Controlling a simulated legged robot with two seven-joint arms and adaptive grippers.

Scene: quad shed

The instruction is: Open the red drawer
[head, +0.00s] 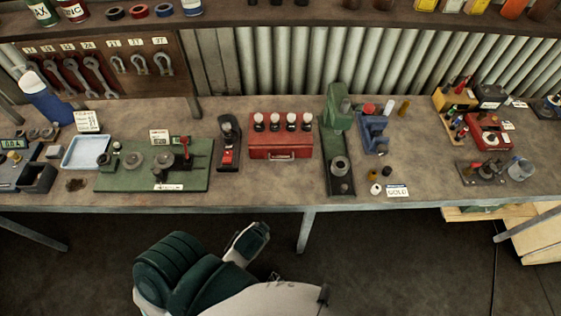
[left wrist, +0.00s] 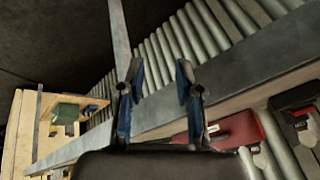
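The red drawer (head: 282,151) is in the red box on the workbench, in the middle of the head view. Its front has a pale metal handle and looks flush with the box. Several round-topped knobs stand on the box. My left gripper (left wrist: 158,78) shows in the left wrist view, with its two blue-lined fingers apart and nothing between them. A red object (left wrist: 228,133) with a pale bit lies beyond the right finger; I cannot tell whether it is the drawer box. No gripper shows in the head view.
A black-and-red tool (head: 229,145) stands left of the red box, and a green press (head: 338,142) stands close on its right. A green board (head: 130,178) lies further left. The workbench (head: 260,190) is bare in front of the drawer.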

